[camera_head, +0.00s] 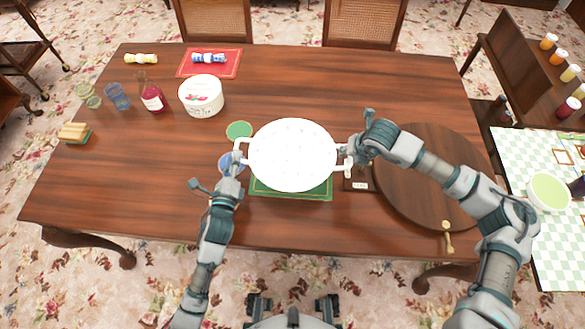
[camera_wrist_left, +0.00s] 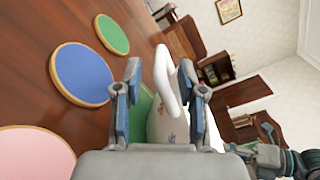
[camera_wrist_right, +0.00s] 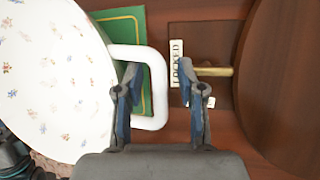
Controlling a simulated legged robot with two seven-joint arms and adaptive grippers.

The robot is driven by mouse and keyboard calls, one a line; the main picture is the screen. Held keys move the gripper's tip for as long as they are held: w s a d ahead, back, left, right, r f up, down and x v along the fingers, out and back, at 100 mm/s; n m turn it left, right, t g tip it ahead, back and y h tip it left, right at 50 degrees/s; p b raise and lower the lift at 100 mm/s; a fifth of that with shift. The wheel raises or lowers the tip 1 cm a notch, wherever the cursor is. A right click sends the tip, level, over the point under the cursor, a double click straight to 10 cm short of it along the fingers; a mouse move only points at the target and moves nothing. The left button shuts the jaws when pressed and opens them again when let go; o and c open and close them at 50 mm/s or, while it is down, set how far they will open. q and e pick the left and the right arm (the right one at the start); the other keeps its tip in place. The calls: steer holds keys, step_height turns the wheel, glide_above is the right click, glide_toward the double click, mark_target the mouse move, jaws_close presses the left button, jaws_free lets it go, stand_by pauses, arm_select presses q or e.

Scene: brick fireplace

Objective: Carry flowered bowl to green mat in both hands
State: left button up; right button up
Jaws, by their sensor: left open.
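The flowered bowl (camera_head: 292,155) is white with small flower prints and a looped handle on each side. It lies over the green mat (camera_head: 290,193), whose front edge shows below it; whether it rests on the mat I cannot tell. My left gripper (camera_head: 237,163) is open at the bowl's left handle; in the left wrist view the handle (camera_wrist_left: 163,72) shows between the spread fingers. My right gripper (camera_head: 350,163) is at the right handle; in the right wrist view its fingers are apart, with the handle's outer bar (camera_wrist_right: 158,90) between them.
Blue (camera_head: 231,165) and green (camera_head: 239,130) round coasters lie left of the bowl. A round wooden board (camera_head: 425,190) and a small plate lettered "LOCKED" (camera_wrist_right: 176,63) are to the right.

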arm_select(q)
steer(key=s, duration=0.8)
steer(key=shift+s+a, duration=0.25)
steer(key=shift+s, duration=0.05)
arm_select(e)
steer(key=shift+r, duration=0.15)
arm_select(q)
steer(key=shift+s, duration=0.1)
arm_select(e)
steer(key=v, duration=1.1)
steer(key=shift+s+r, duration=0.2)
steer(key=shift+r, duration=0.05)
steer(key=shift+d, duration=0.1)
